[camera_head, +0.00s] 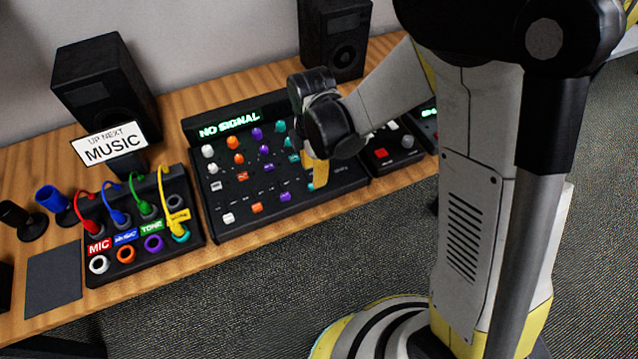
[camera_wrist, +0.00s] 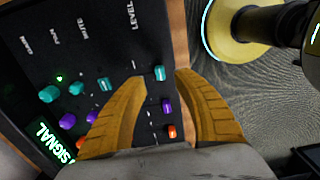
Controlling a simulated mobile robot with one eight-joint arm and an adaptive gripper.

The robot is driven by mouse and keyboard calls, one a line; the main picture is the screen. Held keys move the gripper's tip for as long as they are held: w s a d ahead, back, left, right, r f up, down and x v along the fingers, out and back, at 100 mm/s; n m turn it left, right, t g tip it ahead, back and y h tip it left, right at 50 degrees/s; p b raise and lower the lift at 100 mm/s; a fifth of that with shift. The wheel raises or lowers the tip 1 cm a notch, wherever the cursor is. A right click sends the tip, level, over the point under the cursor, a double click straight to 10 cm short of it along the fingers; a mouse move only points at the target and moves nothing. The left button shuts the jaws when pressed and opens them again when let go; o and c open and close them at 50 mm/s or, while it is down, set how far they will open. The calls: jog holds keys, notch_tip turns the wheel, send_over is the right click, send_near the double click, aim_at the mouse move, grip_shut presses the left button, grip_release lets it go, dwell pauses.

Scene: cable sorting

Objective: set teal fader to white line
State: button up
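The teal fader cap (camera_wrist: 159,73) sits on the mixer panel (camera_wrist: 130,45) in the wrist view, between the two yellow fingertips of my gripper (camera_wrist: 160,77). The fingers are apart, with a gap visible on each side of the cap; I cannot tell whether either touches it. A small white mark (camera_wrist: 133,65) shows on the panel toward the LEVEL label. In the head view my gripper (camera_head: 318,172) points down over the mixer's right front part, and it and my arm hide much of the teal column.
Purple (camera_wrist: 166,105) and orange (camera_wrist: 171,131) fader caps stand in line beside the teal one. Teal knobs (camera_wrist: 48,94) lie farther up the panel. A patch box (camera_head: 150,225) with coloured cables is at left, and a small device with a red button (camera_head: 381,153) at right.

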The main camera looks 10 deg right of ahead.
aim_at(312, 187)
notch_tip(312, 187, down, 6)
jog(key=shift+r+b, duration=0.15)
jog(key=shift+b, duration=0.85)
jog(key=shift+d, duration=0.1)
jog(key=shift+w, duration=0.1)
grip_shut()
